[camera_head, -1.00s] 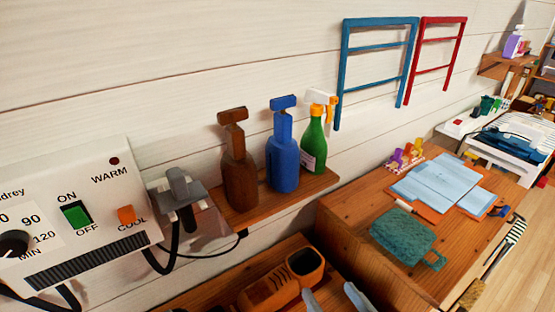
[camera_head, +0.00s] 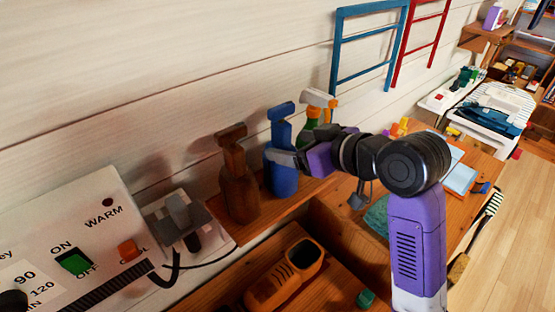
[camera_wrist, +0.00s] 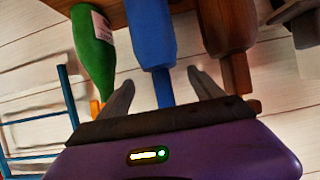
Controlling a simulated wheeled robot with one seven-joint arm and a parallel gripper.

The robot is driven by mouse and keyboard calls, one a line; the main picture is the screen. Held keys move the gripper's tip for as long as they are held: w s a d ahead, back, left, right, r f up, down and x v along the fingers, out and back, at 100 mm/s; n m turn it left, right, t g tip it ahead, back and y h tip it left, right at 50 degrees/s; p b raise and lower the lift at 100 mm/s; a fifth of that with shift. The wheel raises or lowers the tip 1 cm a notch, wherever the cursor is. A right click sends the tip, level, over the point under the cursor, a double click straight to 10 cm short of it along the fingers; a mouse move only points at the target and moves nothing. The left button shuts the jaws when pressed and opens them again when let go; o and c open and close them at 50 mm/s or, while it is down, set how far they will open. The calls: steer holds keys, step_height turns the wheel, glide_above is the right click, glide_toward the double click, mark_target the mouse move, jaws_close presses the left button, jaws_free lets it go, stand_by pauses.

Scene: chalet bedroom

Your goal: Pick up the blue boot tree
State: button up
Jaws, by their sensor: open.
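The blue boot tree (camera_head: 283,182) stands upright on the small wooden wall shelf, between a brown boot tree (camera_head: 238,190) and a green spray bottle (camera_head: 311,126). My gripper (camera_head: 281,157) is open at the blue boot tree, level with its upper body and neck, and hides part of it. In the wrist view, which looks upside down, the blue boot tree (camera_wrist: 150,38) runs down between the two open fingers of my gripper (camera_wrist: 160,80). Its narrow neck shows between the fingertips. I cannot tell whether a finger touches it.
The brown boot tree (camera_wrist: 225,30) and green bottle (camera_wrist: 92,52) stand close on either side. A white control box (camera_head: 85,255) is at left. Blue and red racks (camera_head: 372,50) hang on the wall.

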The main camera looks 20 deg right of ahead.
mark_target(273, 142)
steer(key=shift+p+x, duration=1)
steer(key=shift+x, duration=2.55)
steer(key=shift+a+r, duration=0.1)
jaws_close()
